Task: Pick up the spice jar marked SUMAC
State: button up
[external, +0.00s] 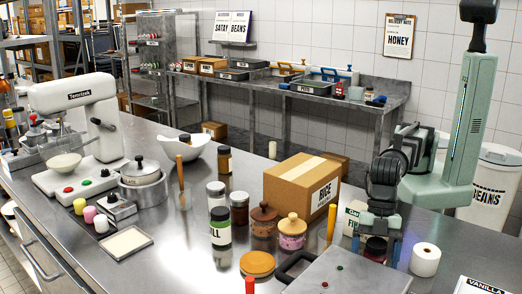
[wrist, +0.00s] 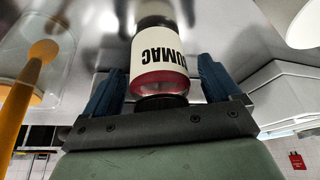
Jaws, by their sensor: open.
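The SUMAC jar (wrist: 158,55) has a white label with black letters, upside down in the wrist view, over a red band, with a dark cap at the near end. My gripper (wrist: 160,85) is open, with one blue finger on each side of the jar. I cannot tell whether either finger touches it. In the external view my gripper (external: 376,250) points down at the right of the steel counter. The jar (external: 375,247) shows between its fingers as a dark lid over red; its label is not readable there.
A white roll (external: 425,260) stands just right of my gripper. A white carton (external: 353,216) and an upright yellow handle (external: 331,222) are close on the left. The RICE box (external: 295,190) is farther left, near several lidded jars. A grey board (external: 345,275) lies in front.

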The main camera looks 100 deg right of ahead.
jog(key=c, duration=1.3)
jog(key=shift+r, duration=0.1)
